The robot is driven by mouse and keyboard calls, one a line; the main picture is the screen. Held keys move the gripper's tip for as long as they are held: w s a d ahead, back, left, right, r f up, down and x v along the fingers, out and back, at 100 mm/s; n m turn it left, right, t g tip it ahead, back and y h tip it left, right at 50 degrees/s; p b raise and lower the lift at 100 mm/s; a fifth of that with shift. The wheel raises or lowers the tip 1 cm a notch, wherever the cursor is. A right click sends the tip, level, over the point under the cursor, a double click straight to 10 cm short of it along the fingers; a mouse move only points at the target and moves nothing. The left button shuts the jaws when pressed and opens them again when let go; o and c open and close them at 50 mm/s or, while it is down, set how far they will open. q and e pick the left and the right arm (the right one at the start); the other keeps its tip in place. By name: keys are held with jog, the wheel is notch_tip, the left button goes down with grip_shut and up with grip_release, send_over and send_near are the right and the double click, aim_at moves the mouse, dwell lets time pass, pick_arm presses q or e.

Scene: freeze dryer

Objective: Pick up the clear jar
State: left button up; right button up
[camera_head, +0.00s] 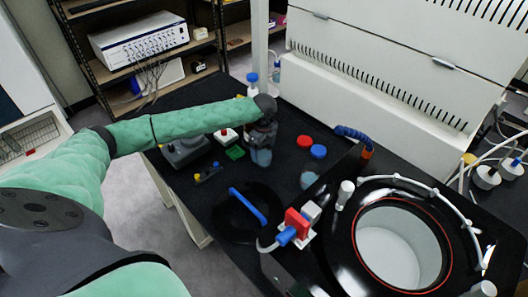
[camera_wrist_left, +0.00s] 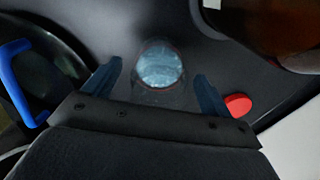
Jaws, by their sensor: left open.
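A clear jar with pale blue contents (camera_wrist_left: 160,68) stands between the two dark blue fingers in the left wrist view, with a gap on each side. In the head view it appears just below my left gripper (camera_head: 262,140), its upper part covered by the gripper. My left gripper (camera_wrist_left: 155,88) is open and empty over the black table. My right gripper is not seen.
A red lid (camera_head: 305,141) and a blue lid (camera_head: 319,152) lie right of the gripper. A black disc with a blue handle (camera_head: 248,206) lies nearer. The dryer's round chamber (camera_head: 395,250) is at right. Small coloured items and bottles stand around the gripper.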

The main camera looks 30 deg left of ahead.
pick_arm(q)
jog(key=shift+f, duration=0.3)
jog(key=c, duration=1.2)
